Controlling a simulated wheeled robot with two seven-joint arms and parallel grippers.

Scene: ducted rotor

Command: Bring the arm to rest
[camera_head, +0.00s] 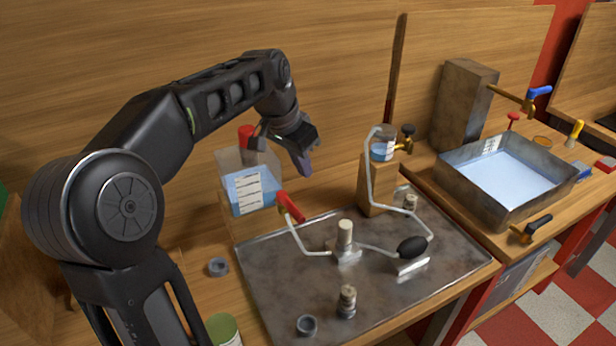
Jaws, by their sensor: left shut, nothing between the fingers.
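My left arm (150,150) comes in from the left, rises and bends over the bench. Its gripper (304,168) is shut and empty, with its fingertips pointing down. It hangs in front of the wooden back wall, to the right of a clear container of blue liquid (240,192) with a white label and a red cap. In the picture it sits above a red-handled valve (290,207); I cannot tell the exact gap. My right gripper is not in view.
A metal tray (275,285) carries tubing, fittings and a black bulb (412,246). A wooden block (377,185) holds a small jar (383,147). A metal basin (480,203) of pale liquid stands right, below a blue-handled tap (538,92). A grey ring (218,267) and green can (223,328) are near the front.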

